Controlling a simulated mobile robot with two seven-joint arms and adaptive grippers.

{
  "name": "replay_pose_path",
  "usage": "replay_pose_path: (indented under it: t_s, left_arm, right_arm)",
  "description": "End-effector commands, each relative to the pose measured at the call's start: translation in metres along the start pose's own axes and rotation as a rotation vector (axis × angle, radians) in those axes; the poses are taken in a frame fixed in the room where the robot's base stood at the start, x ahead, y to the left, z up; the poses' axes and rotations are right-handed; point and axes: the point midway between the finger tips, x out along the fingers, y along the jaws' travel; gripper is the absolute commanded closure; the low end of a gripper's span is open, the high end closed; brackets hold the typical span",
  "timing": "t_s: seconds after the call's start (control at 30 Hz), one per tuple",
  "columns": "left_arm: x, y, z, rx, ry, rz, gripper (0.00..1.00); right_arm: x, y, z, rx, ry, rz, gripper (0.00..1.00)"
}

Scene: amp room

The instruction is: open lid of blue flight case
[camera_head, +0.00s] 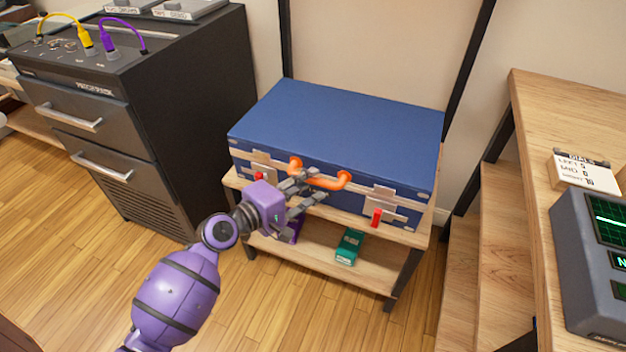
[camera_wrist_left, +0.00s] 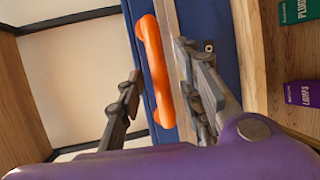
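The blue flight case (camera_head: 345,115) lies flat with its lid shut on a wooden shelf unit. Its front has an orange handle (camera_head: 322,180) and two silver latches with red tabs, a left latch (camera_head: 262,165) and a right latch (camera_head: 379,203). My left gripper (camera_head: 313,186) is at the front of the case by the handle. In the left wrist view the orange handle (camera_wrist_left: 155,70) lies between the spread fingers, with a clear gap to the left finger. Whether the right finger touches it, I cannot tell. My right gripper is not in view.
The shelf unit's lower board (camera_head: 315,262) holds a green box (camera_head: 349,247) and a purple box, partly hidden by my gripper. A dark drawer cabinet (camera_head: 150,110) stands left. A wooden desk (camera_head: 550,110) with a grey device (camera_head: 590,265) stands right. A wall is behind.

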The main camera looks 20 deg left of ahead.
Motion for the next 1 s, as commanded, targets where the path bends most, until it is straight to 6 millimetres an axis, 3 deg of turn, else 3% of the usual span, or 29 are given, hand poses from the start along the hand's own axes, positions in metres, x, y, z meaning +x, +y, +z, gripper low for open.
replay_pose_path:
  t_s: [0.2, 0.47, 0.77, 1.0]
  left_arm:
    - [0.021, -0.001, 0.0, 0.0, 0.0, 0.0, 0.66]
    - [0.023, 0.0, 0.0, 0.002, 0.0, 0.0, 0.66]
    - [0.022, 0.0, 0.0, 0.002, 0.0, 0.0, 1.0]
    - [0.022, -0.001, 0.0, 0.001, 0.0, -0.001, 1.0]
  right_arm:
    - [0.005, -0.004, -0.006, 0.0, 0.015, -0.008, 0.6]
    - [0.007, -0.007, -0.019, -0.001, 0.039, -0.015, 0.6]
    - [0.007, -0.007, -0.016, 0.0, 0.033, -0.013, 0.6]
    - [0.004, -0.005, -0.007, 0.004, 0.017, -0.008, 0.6]
